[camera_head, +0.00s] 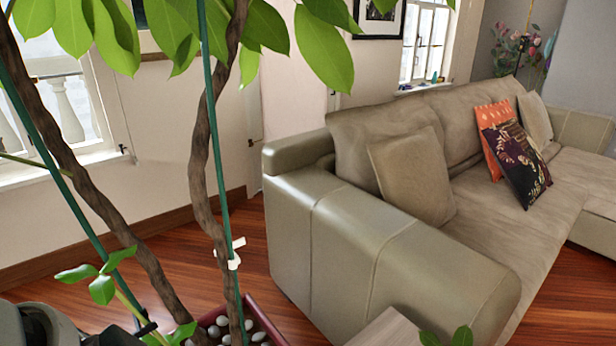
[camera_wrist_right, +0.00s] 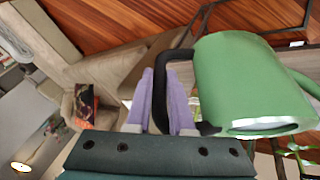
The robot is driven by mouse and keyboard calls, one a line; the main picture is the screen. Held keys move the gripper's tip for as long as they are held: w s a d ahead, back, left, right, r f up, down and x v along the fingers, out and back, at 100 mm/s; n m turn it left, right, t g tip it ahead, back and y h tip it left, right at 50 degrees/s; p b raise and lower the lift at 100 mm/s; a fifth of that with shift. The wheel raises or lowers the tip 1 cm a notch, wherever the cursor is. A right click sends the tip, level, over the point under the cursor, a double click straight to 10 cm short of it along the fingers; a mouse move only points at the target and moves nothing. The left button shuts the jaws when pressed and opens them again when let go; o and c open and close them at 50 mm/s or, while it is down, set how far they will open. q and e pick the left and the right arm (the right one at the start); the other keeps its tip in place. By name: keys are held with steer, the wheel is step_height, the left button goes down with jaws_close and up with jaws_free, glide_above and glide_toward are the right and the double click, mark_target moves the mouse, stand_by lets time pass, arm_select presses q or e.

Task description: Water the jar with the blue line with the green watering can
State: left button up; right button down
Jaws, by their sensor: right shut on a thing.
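The green watering can (camera_wrist_right: 240,80) shows on the right side of the right wrist view. Its black handle (camera_wrist_right: 160,85) runs between the purple fingers of my right gripper (camera_wrist_right: 163,92), which is shut on it. The can appears tilted in this view, and its rim end faces the lower part of the picture. No jar with a blue line shows in either view. My left gripper is not in view.
A potted plant with twisted trunks (camera_head: 205,170), green stakes and white pebbles (camera_head: 218,328) stands close in front at left. A beige sofa (camera_head: 350,240) with cushions fills the right. Wooden floor (camera_head: 180,255) lies between plant and wall. A pale wooden surface (camera_head: 388,330) shows at bottom.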

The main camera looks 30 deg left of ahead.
steer(key=shift+r, duration=0.15)
steer(key=shift+r+p, duration=0.15)
steer(key=shift+p, duration=0.2)
steer(key=shift+a+r, duration=0.1)
steer(key=shift+r, duration=0.05)
stand_by(0.5)
steer(key=shift+r+p, duration=0.1)
steer(key=shift+p, duration=0.25)
steer(key=shift+r, duration=0.1)
stand_by(0.6)
